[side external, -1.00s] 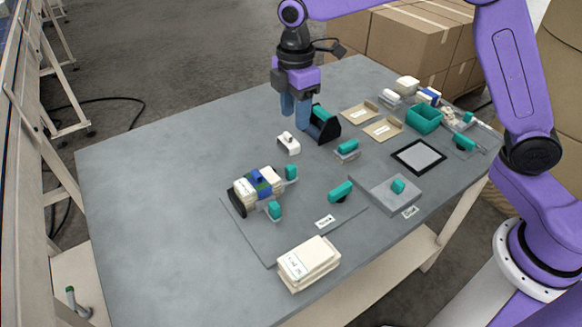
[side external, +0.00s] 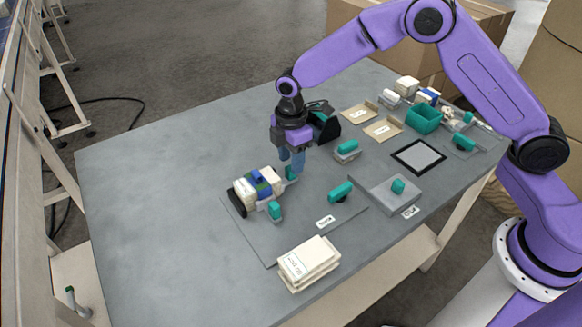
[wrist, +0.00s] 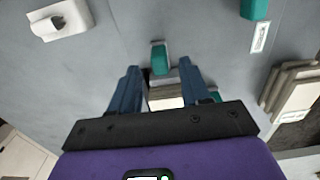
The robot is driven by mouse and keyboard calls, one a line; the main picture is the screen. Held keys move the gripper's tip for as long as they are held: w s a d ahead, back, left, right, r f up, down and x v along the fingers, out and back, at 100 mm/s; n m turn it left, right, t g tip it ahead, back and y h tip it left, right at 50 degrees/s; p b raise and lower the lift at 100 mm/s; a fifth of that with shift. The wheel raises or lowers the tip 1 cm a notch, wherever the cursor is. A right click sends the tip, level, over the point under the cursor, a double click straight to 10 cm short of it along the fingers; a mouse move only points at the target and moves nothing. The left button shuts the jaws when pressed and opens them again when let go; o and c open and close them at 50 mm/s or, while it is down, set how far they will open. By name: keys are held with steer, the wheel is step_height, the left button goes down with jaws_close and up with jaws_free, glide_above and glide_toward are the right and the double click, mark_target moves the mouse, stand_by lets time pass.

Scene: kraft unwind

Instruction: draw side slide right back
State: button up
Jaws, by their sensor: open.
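A bundle of cream blocks with a blue band (side external: 257,184) lies in a fixture on a grey plate (side external: 290,228). Two small slides with teal handles flank it: the far one (side external: 291,173) and the near one (side external: 274,210). My gripper (side external: 291,165) is open, fingers pointing down, just above the far handle and partly covering it. In the wrist view the far teal handle (wrist: 160,58) lies between and slightly beyond my fingertips (wrist: 160,74), with no visible contact. The other handle (wrist: 213,96) peeks out beside my right finger. The bundle is mostly hidden there.
A larger teal handle (side external: 340,191) stands on the plate's right part. A stack of cream blocks (side external: 308,262) sits at the front edge. A white block with a dark knob (wrist: 60,18) is nearby in the wrist view. The table's left side (side external: 150,190) is clear.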

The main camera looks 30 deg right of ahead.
steer(key=shift+f, duration=1.8)
jaws_close()
steer(key=shift+d, duration=3.3)
jaws_free()
steer(key=shift+a, duration=0.1)
steer(key=shift+r, duration=0.55)
step_height(320, 180, up, 16)
steer(key=shift+r, duration=0.2)
